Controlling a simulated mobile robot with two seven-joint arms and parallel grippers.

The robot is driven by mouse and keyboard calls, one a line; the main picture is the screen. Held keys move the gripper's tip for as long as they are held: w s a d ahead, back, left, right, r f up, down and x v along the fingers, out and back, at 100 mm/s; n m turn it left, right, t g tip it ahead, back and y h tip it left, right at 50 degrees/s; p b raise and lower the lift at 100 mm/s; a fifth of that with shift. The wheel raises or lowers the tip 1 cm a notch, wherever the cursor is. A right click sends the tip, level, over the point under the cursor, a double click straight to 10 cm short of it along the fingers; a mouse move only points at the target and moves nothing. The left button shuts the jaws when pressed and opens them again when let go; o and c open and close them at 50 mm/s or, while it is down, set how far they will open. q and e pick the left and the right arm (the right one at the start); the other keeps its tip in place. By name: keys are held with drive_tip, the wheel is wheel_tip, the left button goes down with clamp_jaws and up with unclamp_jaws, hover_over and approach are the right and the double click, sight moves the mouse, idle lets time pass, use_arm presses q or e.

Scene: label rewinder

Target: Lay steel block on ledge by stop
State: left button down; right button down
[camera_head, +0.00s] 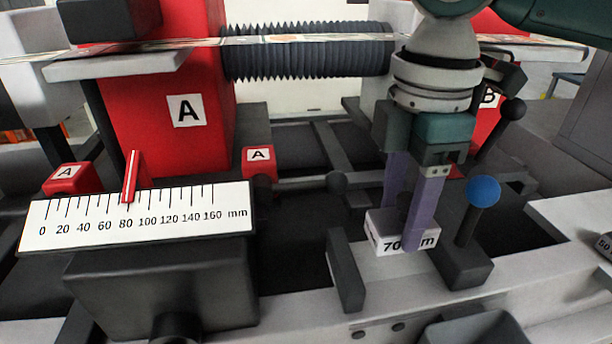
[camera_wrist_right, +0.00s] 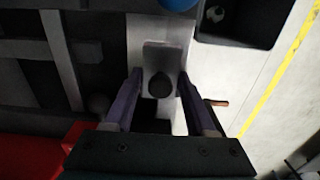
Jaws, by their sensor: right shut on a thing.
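The steel block (camera_head: 376,235) is a pale block with a "70 mm" label, partly covered by a finger. My right gripper (camera_head: 400,226) has purple fingers pointing down and is shut on it. In the right wrist view the block (camera_wrist_right: 168,58) lies between the fingers, with a dark round knob on top. The light grey ledge (camera_head: 400,285) runs along the front. The block is over it or at its back edge; I cannot tell whether they touch. A dark upright bar (camera_head: 345,270), perhaps the stop, stands left of the block. My left gripper is not in view.
A blue-knobbed lever (camera_head: 483,192) on a dark base (camera_head: 462,268) stands close right of the block. A millimetre scale (camera_head: 140,217) with a red pointer (camera_head: 130,177) is at left. A red unit marked A (camera_head: 180,75) and a ribbed roller (camera_head: 305,55) stand behind.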

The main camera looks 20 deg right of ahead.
drive_tip(key=shift+f, duration=3.2)
drive_tip(key=shift+b, duration=0.3)
drive_tip(key=shift+c, duration=1.1)
unclamp_jaws()
drive_tip(key=shift+f, duration=0.1)
